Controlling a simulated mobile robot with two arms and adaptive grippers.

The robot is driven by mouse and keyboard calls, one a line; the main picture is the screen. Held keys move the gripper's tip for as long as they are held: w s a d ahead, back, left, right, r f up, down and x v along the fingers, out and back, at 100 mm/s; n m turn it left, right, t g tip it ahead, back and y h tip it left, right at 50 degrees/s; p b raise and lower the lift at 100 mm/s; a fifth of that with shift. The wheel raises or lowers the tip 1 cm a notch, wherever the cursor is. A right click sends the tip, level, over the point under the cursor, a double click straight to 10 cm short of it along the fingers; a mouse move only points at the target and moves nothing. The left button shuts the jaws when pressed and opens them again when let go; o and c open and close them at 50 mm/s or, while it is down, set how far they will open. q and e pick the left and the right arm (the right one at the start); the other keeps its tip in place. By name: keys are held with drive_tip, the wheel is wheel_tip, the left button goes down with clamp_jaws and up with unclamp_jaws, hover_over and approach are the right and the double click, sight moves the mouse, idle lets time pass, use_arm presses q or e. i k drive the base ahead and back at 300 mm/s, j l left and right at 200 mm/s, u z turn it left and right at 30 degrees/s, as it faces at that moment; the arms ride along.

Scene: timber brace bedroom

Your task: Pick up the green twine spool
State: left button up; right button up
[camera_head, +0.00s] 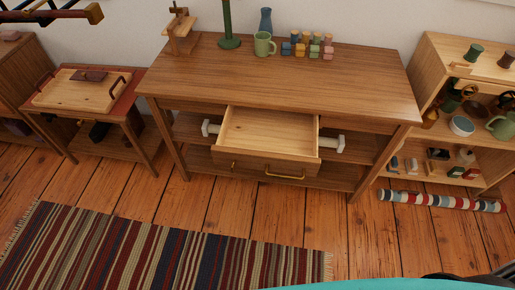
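A dark green spool (473,52), which looks like the twine spool, stands on the top of the light wooden shelf unit (440,62) at the far right. A brown spool (506,60) stands to its right, close to the picture's edge. Neither of my grippers shows in the head view, so I cannot see whether they are open or shut.
A wooden console table (300,75) has an open, empty drawer (267,130) with pale blocks at its sides. A tray table (80,92) is left. A striped rug (165,250) covers floor in front; a striped roll (440,200) lies right.

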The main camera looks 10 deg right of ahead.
sight(473, 53)
drive_tip(key=z, duration=1.65)
drive_tip(key=i+l+u, duration=0.1)
drive_tip(key=i+l, duration=0.25)
drive_tip(key=i+l+u, duration=0.1)
drive_tip(key=i+l, duration=0.2)
drive_tip(key=l, duration=0.15)
drive_tip(key=i+l+u, duration=0.1)
drive_tip(key=i+l, duration=0.2)
drive_tip(key=l, duration=0.15)
